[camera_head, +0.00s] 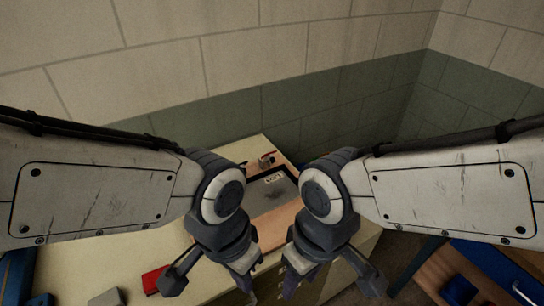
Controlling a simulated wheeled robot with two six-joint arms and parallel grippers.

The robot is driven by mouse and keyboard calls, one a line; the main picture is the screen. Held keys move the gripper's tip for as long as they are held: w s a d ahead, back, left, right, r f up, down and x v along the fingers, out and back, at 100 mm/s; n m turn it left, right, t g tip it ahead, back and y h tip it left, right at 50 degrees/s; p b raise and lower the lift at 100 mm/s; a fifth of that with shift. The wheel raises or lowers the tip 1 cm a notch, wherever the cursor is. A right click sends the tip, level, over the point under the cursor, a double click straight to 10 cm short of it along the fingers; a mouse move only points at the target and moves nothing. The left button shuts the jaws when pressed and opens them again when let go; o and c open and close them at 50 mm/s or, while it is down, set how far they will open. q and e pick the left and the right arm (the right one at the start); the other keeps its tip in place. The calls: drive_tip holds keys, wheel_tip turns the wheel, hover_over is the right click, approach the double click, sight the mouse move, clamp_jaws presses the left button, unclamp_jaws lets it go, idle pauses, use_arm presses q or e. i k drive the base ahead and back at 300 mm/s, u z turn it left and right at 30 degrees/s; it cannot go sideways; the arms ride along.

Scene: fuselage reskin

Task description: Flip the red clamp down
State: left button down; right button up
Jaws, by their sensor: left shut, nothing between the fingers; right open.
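A small clamp with a red part (267,158) stands at the far edge of a dark panel (272,190) on the bench, seen between my two arms. Its exact handle position is too small to tell. My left gripper (246,276) is shut and empty, pointing down in front of the panel's near left side. My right gripper (291,280) is open and empty, pointing down just to its right. Both grippers are nearer to me than the clamp and apart from it. My wrists hide parts of the panel's left and right sides.
A red object (153,279) and a grey block (106,298) lie on the pale bench top (85,262) at the left. A tiled wall (300,60) rises behind the bench. A brown and blue surface (490,270) stands at the lower right, across a floor gap.

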sight(269, 155)
drive_tip(key=z, duration=0.5)
drive_tip(key=k, duration=0.6)
drive_tip(key=z, duration=1.05)
drive_tip(key=i, duration=1.2)
drive_tip(key=u, duration=0.95)
drive_tip(key=i, duration=0.35)
drive_tip(key=u, duration=0.4)
